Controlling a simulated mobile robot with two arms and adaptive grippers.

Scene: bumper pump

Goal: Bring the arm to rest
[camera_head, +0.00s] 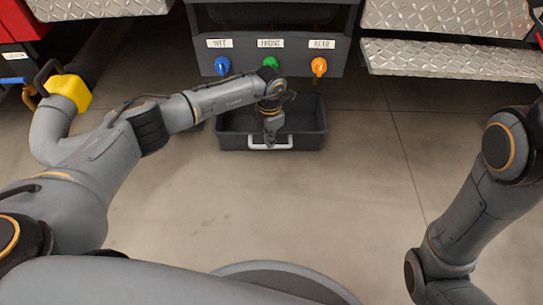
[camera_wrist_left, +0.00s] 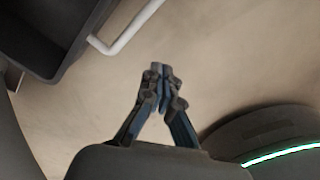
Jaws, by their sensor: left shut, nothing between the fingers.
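My left arm reaches in from the left over the floor. Its gripper (camera_head: 272,132) points down at the near side of a dark grey tray (camera_head: 318,140), in front of the tray's white handle. In the left wrist view the gripper (camera_wrist_left: 162,75) is shut with its fingertips together and nothing between them. The white handle (camera_wrist_left: 124,30) lies apart from the fingertips there, up and to the left. My right arm comes in at the right edge of the head view; its gripper is out of the picture.
A grey panel above the tray bears a blue knob (camera_head: 222,65), a green knob (camera_head: 270,63) and an orange knob (camera_head: 319,66). Metal tread plates (camera_head: 450,60) flank it. A yellow object (camera_head: 70,91) shows at left. The floor (camera_head: 350,190) in front is clear.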

